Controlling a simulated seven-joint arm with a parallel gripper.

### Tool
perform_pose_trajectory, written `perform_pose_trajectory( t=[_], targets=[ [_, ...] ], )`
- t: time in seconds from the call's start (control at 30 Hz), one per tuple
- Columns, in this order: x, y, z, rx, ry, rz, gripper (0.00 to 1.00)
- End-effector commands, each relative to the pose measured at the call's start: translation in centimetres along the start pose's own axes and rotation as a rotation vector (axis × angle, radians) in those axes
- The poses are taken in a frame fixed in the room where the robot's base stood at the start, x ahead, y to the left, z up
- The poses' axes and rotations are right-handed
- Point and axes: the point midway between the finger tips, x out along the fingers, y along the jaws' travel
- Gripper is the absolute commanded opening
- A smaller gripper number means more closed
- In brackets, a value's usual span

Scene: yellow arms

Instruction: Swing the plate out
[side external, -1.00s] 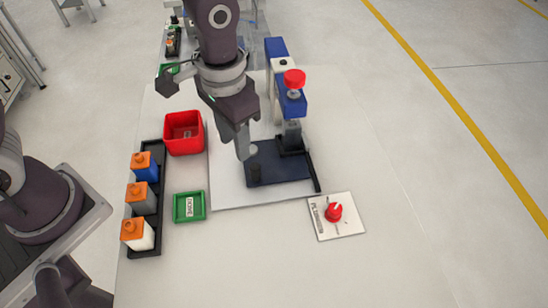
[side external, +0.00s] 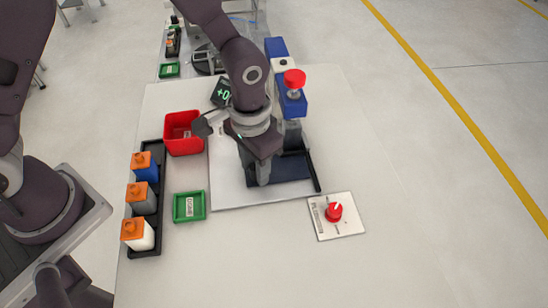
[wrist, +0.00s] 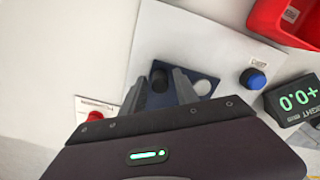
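The dark blue plate (side external: 292,170) lies on the white base board under the blue press (side external: 292,103) with its red knob. In the wrist view the plate (wrist: 190,57) carries a black upright knob (wrist: 158,80) and a pale round disc (wrist: 204,87). My gripper (side external: 258,182) points down over the plate's left part and hides the black knob in the side view. In the wrist view my gripper (wrist: 160,77) is open, with a finger on either side of the black knob. Whether the fingers touch it is unclear.
A red bin (side external: 184,133) and a green tray (side external: 189,207) lie to the left, beside a black rack (side external: 146,250) of orange-capped bottles. A blue knob (wrist: 253,80) and a digital display (wrist: 297,100) are nearby.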

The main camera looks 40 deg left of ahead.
Motion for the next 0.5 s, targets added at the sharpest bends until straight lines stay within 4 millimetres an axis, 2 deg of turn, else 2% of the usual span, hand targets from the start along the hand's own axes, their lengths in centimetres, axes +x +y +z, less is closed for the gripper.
perform_pose_trajectory(
  t=[0.03,0.1,0.13,0.5],
  targets=[
    [-0.01,0.00,0.00,0.000,0.000,0.000,0.24],
    [-0.02,0.00,-0.01,0.000,0.000,0.000,0.11],
    [-0.02,0.00,-0.01,0.000,0.000,0.000,0.07],
    [-0.08,-0.66,0.77,-0.001,0.001,0.000,0.07]
  ],
)
